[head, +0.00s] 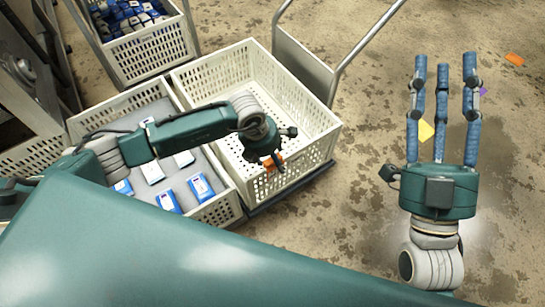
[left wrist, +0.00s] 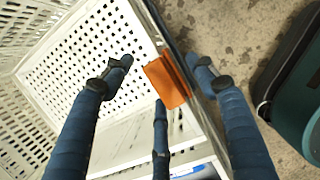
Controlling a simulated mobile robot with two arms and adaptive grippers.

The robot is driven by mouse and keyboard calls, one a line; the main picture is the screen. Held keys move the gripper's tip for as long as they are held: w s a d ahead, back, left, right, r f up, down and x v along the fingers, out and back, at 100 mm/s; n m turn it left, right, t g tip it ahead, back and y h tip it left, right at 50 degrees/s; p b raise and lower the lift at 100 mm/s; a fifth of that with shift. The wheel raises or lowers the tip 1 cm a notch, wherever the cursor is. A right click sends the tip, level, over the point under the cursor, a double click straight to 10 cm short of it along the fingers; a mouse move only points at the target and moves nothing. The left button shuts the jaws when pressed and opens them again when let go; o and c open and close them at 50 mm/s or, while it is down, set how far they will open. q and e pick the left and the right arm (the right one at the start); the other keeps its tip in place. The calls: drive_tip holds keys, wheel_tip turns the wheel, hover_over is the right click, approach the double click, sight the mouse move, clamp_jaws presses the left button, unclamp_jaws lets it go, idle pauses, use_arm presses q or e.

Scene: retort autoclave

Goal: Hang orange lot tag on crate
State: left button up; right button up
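An orange tag (head: 274,162) is at the near wall of the empty white crate (head: 311,157). In the left wrist view the tag (left wrist: 167,82) looks folded and lies at the rim of the crate wall (left wrist: 135,45); whether it is hooked over the rim I cannot tell. My left gripper (left wrist: 160,68) is open, its fingers spread around the tag with visible gaps on both sides. In the head view this gripper (head: 268,145) is over the crate's near wall, its fingers largely hidden. My right gripper (head: 443,62) is open and empty above the floor at the right.
A joined white crate (head: 85,122) with blue-and-white packs on a grey layer stands at the left. Another crate (head: 150,52) full of packs is behind. A metal trolley handle (head: 340,72) rises at the back. Orange (head: 515,59), yellow (head: 426,131) and purple (head: 482,91) pieces lie on the floor.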

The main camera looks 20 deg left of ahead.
use_arm(q)
drive_tip(key=v, duration=1.2)
